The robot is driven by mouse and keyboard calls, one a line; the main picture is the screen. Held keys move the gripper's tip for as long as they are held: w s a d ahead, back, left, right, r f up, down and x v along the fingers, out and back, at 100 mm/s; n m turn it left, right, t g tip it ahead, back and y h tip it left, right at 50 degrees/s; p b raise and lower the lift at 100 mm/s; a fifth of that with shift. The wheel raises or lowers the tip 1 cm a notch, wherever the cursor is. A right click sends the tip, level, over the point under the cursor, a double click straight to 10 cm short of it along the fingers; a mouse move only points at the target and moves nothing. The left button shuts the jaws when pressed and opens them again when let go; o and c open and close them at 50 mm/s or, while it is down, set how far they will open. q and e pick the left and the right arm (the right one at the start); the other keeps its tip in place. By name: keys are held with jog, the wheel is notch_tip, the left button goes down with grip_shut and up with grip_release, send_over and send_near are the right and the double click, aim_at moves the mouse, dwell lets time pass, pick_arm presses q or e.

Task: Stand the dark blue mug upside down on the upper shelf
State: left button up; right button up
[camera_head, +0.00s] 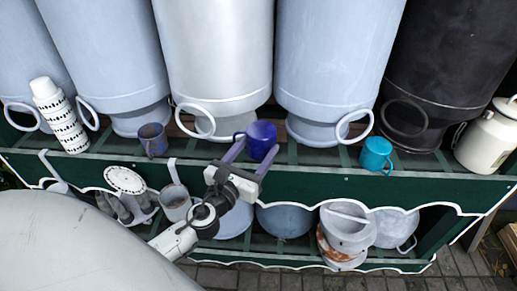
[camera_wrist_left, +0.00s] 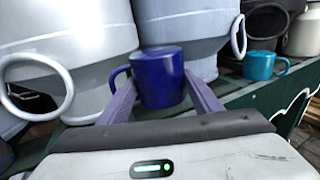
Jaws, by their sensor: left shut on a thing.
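The dark blue mug (camera_head: 262,141) is at the upper shelf (camera_head: 310,157), in front of the gap between two large churns. It also shows in the left wrist view (camera_wrist_left: 160,80), roughly vertical, with its handle to the left. I cannot tell for sure whether its open end faces up or down, or whether it touches the shelf. My left gripper (camera_head: 250,152) reaches up from below and is shut on the mug, with its purple fingers on either side. My right gripper is not in view.
A slate-purple mug (camera_head: 152,140) stands on the upper shelf to the left, and a teal mug (camera_head: 377,153) to the right. Large churns (camera_head: 217,60) with ring handles fill the back. A patterned white stack (camera_head: 62,120) is at far left. Pots (camera_head: 347,228) stand on the lower shelf.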

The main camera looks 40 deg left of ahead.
pick_arm(q)
jog(key=w+a, duration=0.2)
jog(key=w, duration=0.1)
jog(key=w+a, duration=0.1)
jog(key=w, duration=0.1)
jog(key=shift+r, duration=0.1)
notch_tip(320, 180, down, 2)
jog(key=shift+s+f+b, duration=0.1)
jog(key=shift+f+b, duration=0.1)
jog(key=shift+b, duration=0.6)
jog(key=shift+f+b, duration=0.65)
jog(key=shift+f, duration=0.15)
notch_tip(320, 180, down, 3)
jog(key=shift+r+b, duration=0.2)
jog(key=shift+b, duration=0.9)
jog(key=shift+f, duration=0.35)
jog(key=shift+b, duration=0.3)
jog(key=shift+f, duration=0.15)
jog(key=o, duration=1.3)
